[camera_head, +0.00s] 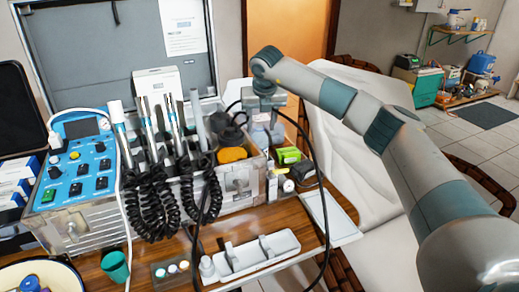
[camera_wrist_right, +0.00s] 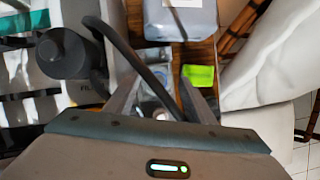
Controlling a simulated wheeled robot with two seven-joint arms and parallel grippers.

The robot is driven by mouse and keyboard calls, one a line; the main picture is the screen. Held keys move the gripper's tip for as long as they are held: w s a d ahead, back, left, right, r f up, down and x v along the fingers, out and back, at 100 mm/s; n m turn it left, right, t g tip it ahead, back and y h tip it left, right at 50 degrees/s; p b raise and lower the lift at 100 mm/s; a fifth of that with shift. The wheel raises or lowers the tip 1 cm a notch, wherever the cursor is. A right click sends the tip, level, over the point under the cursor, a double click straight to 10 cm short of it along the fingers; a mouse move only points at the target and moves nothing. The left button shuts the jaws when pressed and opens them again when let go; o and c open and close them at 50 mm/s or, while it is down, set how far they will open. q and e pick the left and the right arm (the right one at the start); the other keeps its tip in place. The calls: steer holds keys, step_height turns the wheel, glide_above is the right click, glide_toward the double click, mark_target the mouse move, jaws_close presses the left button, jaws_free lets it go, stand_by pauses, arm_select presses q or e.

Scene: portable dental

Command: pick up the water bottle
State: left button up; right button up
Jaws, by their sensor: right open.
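A pale, translucent bottle-like thing (camera_head: 261,137), which I take to be the water bottle, stands on the wooden table beside the metal box and is mostly hidden by my right gripper. My right gripper (camera_head: 264,112) points down right over it, with its jaws open. In the right wrist view my right gripper (camera_wrist_right: 160,92) has its two fingers apart, and a small pale, clear shape (camera_wrist_right: 153,108) shows low between them. A black hose crosses in front and hides part of it. I cannot tell whether the fingers touch it. My left gripper is not in view.
A black canister (camera_wrist_right: 65,54) stands left of my fingers. The dental unit (camera_head: 90,220) with coiled cords fills the left. A white tray (camera_head: 258,256) lies in front. A white chair (camera_head: 350,150) is at right.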

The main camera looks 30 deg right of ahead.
mark_target(259, 131)
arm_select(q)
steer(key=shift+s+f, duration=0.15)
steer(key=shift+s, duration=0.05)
arm_select(e)
steer(key=shift+f, duration=0.15)
steer(key=shift+w+f, duration=0.2)
steer(key=shift+f, duration=0.05)
steer(key=x, duration=0.3)
steer(key=shift+w+a+p, duration=0.1)
steer(key=shift+p, duration=0.2)
steer(key=shift+w+f, duration=0.25)
steer(key=shift+f, duration=0.35)
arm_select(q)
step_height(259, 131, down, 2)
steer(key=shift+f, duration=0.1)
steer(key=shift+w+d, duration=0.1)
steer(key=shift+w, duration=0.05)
arm_select(e)
steer(key=shift+c, duration=0.7)
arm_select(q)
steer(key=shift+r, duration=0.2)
arm_select(e)
jaws_close()
steer(key=shift+r, duration=0.1)
